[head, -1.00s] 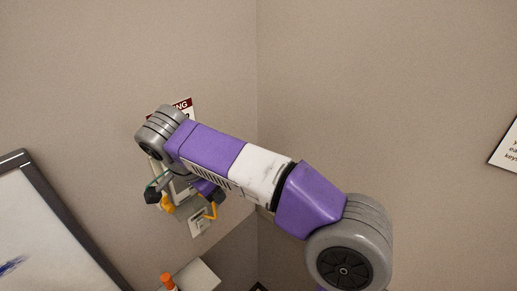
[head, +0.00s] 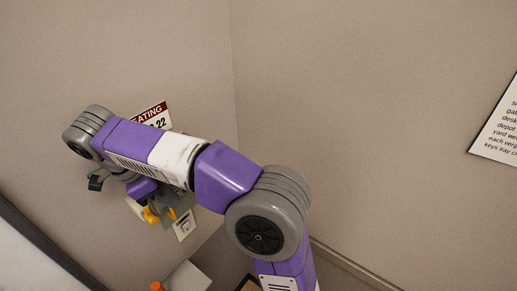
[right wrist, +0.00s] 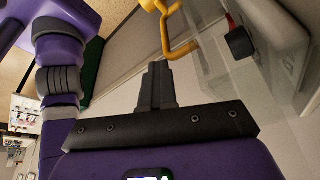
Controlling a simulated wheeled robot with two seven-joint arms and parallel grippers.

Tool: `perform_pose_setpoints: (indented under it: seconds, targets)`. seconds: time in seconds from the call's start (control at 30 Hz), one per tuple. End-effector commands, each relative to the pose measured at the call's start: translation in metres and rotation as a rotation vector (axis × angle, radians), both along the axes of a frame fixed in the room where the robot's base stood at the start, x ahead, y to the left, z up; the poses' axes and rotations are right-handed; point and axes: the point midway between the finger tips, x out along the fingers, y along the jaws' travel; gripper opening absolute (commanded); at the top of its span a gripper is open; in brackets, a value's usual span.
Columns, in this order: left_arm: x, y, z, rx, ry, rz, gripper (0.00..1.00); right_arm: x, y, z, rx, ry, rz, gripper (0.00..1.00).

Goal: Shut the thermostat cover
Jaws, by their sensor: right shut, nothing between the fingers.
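In the right wrist view a clear panel, which looks like the thermostat cover (right wrist: 222,78), stands out beside a pale housing (right wrist: 285,35) with a black knob (right wrist: 238,42). A bent yellow handle (right wrist: 181,48) is at the panel's edge. My right gripper (right wrist: 157,80) is shut and empty, its tips just below the handle in the picture; I cannot tell whether they touch. In the head view my right arm hides most of the thermostat. Yellow parts (head: 151,215) show below the arm, near my right gripper (head: 163,190). My left gripper is not in view.
A heating sign (head: 153,116) is on the wall behind my arm, and a white switch plate (head: 184,225) is below. A dark-framed whiteboard (head: 30,260) is at lower left. A grey ledge with an orange-topped item (head: 157,286) is at the bottom. A notice (head: 498,130) hangs at right.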

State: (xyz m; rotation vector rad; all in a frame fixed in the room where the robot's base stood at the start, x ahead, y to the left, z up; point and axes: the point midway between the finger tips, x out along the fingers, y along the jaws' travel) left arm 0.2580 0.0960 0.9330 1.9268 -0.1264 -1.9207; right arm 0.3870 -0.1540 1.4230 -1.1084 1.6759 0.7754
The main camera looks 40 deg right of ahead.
Motion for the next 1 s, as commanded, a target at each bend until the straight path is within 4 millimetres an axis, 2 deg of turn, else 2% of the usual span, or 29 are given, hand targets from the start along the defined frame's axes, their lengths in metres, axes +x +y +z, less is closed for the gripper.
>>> perform_pose_setpoints:
  seconds: [0.47,0.57,0.8,1.0]
  targets:
    - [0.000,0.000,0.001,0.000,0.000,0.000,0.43,0.004,0.003,0.006,0.004,-0.021,0.005,0.00]
    - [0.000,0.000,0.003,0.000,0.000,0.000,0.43,0.005,0.006,0.016,0.005,-0.021,0.007,0.00]
    - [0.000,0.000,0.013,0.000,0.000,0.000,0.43,0.006,0.018,0.054,0.003,-0.011,0.003,0.00]
    - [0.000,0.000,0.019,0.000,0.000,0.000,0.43,0.006,0.021,0.063,0.000,-0.004,0.001,0.00]
